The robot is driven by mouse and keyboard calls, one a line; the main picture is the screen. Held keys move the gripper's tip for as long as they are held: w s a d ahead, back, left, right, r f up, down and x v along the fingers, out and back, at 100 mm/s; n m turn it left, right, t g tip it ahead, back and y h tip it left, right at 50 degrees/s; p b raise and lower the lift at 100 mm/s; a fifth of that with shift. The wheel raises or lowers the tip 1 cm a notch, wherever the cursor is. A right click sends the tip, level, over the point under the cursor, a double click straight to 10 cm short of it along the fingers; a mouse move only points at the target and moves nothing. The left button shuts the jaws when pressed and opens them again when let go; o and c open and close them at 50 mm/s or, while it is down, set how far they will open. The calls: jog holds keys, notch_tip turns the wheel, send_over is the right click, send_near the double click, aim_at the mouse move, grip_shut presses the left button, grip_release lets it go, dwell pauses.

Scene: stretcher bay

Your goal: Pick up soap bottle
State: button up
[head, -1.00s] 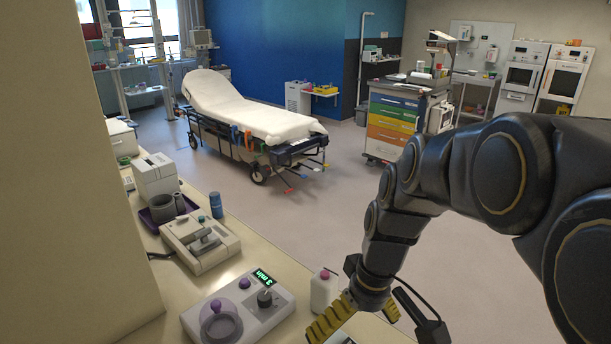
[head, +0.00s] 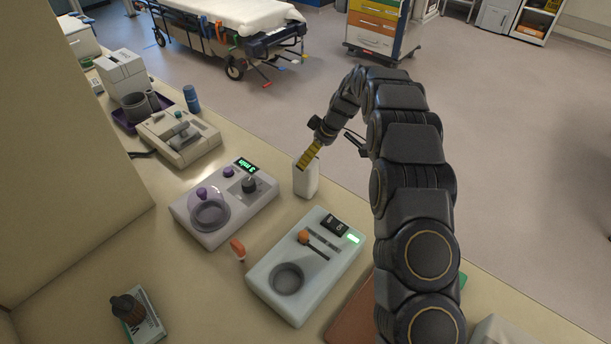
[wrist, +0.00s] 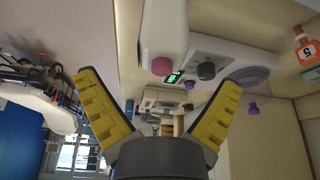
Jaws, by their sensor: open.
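A white bottle with a pink cap, which looks like the soap bottle (head: 306,181), stands upright on the counter near its right edge. My gripper (head: 309,155) is at its top in the head view, and a yellow finger hides the cap there. In the wrist view my gripper (wrist: 158,80) is open and empty, its two yellow fingers spread wide. The wrist picture is upside down: the bottle (wrist: 165,28) hangs from the top, its pink cap between the fingertip lines. I cannot tell if a finger touches it.
A white device with a green display (head: 225,205) and another with a round well (head: 305,267) stand close to the bottle. Open floor (head: 520,130) lies beyond the counter edge.

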aim_at(306, 175)
jog(key=x, duration=0.6)
jog(key=shift+a+f, duration=0.2)
jog(key=shift+a, duration=0.2)
jog(key=shift+w+r, duration=0.1)
jog(key=c, duration=1.2)
